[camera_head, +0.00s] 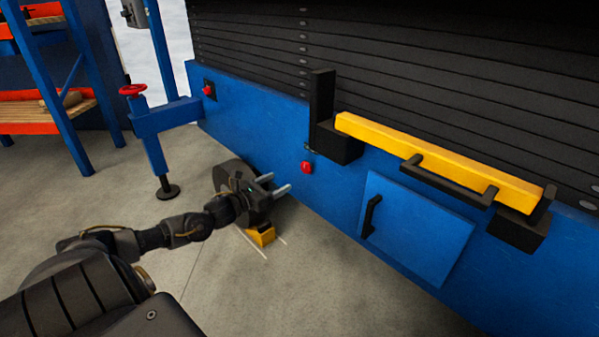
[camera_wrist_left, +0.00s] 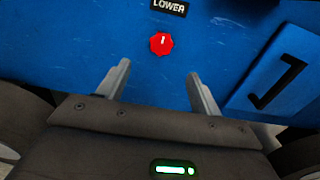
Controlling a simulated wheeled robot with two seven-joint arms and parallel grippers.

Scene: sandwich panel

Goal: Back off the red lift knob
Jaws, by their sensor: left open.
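A red knob (camera_head: 306,167) with a white mark sits on the blue panel (camera_head: 335,200). In the left wrist view the red knob (camera_wrist_left: 162,44) is below a black label reading LOWER (camera_wrist_left: 170,6). My left gripper (camera_head: 275,184) is open and empty, fingers pointing at the panel, apart from the knob. In the left wrist view the knob shows just beyond and between the fingertips (camera_wrist_left: 158,68). A second red knob (camera_head: 209,90) sits on a dark plate farther left; I cannot read its label. My right gripper is not in view.
A yellow bar (camera_head: 430,158) with a black handle rests on black brackets. Below it is a blue door (camera_head: 425,235) with a black handle (camera_head: 371,215). A red handwheel (camera_head: 132,90) tops a blue stand at left. A yellow block (camera_head: 262,236) lies on the floor under my gripper.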

